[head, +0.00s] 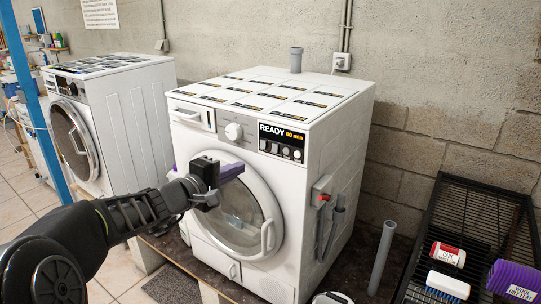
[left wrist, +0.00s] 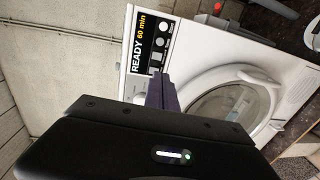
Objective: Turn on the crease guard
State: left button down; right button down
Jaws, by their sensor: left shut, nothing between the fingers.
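The white front-loading machine (head: 318,190) stands on a low plinth. My left gripper (head: 236,172) is shut and empty, in front of the round door, below and left of the buttons. Its purple fingers (left wrist: 161,90) partly cover the panel's end in the wrist view. My right gripper is not in view.
A knob (head: 233,131) and a drawer (head: 188,114) are left of the panel. The door handle (head: 268,236) sticks out below. A second machine (head: 112,115) stands at left.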

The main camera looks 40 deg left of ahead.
aim_at(274, 149)
pick_arm(q)
jog(key=shift+w, duration=0.1)
jog(key=w+p, duration=0.1)
jog(key=w, duration=0.3)
jog(key=w+f+p, duration=0.1)
jog(key=w+p, duration=0.1)
jog(key=w, duration=0.2)
jog(key=w+p, duration=0.1)
jog(key=w, duration=0.3)
jog(key=shift+w+a+f, duration=0.15)
jog(key=shift+w+f, duration=0.05)
jog(key=shift+w, duration=0.05)
jog(key=shift+w+f+p, duration=0.2)
jog(key=shift+w+p, duration=0.2)
jog(key=shift+w, duration=0.2)
jog(key=shift+f+b, duration=0.2)
jog(key=shift+b, duration=0.4)
jog(key=t+b, duration=0.1)
jog(key=b, duration=0.5)
jog(key=t+b, duration=0.1)
jog(key=b, duration=0.6)
jog(key=shift+w+f, duration=0.25)
jog(key=shift+f, duration=0.1)
jog(key=shift+r+p, duration=0.6)
